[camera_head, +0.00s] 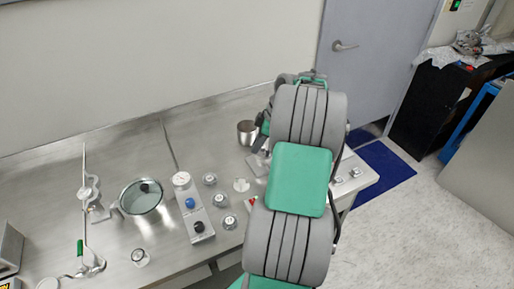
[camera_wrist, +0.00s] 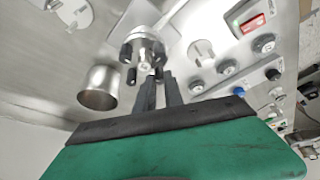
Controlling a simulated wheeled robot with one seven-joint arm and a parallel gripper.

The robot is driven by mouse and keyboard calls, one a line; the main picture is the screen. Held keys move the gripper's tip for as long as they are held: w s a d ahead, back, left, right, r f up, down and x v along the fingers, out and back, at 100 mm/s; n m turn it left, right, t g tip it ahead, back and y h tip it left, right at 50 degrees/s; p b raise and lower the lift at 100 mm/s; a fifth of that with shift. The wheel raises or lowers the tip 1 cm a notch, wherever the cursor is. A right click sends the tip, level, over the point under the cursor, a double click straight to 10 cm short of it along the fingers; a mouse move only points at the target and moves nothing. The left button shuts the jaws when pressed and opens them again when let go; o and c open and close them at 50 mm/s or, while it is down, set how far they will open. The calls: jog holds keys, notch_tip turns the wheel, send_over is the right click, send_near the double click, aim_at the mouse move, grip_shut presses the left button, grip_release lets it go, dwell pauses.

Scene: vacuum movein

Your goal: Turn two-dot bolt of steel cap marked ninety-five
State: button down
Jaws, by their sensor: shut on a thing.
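In the wrist view, a steel cap assembly (camera_wrist: 143,46) with several dark bolts around it stands just beyond my fingertips. My gripper (camera_wrist: 159,76) is shut on what looks like one of its bolts, at the near side of the cap. The held part is mostly hidden between the dark fingers. The dot marks and the number on the cap are too small to read. In the head view my grey and green arm hides most of the gripper and this cap. Smaller round steel caps (camera_head: 220,200) stand in a row on the bench, apart from the gripper.
A steel cup (camera_head: 247,132) stands close beside the cap, also seen in the wrist view (camera_wrist: 98,88). A control box with blue and black knobs (camera_head: 194,210), a round glass dish (camera_head: 141,197) and a rod stand (camera_head: 85,190) are farther left on the steel bench (camera_head: 105,150).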

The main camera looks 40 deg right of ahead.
jog(key=shift+m+b, duration=0.35)
jog(key=shift+m, duration=0.35)
jog(key=shift+t+h, duration=0.3)
jog(key=c, duration=1.4)
grip_release()
jog(key=shift+c, duration=0.2)
jog(key=shift+r, duration=0.1)
jog(key=v, duration=0.7)
jog(key=shift+r, duration=0.3)
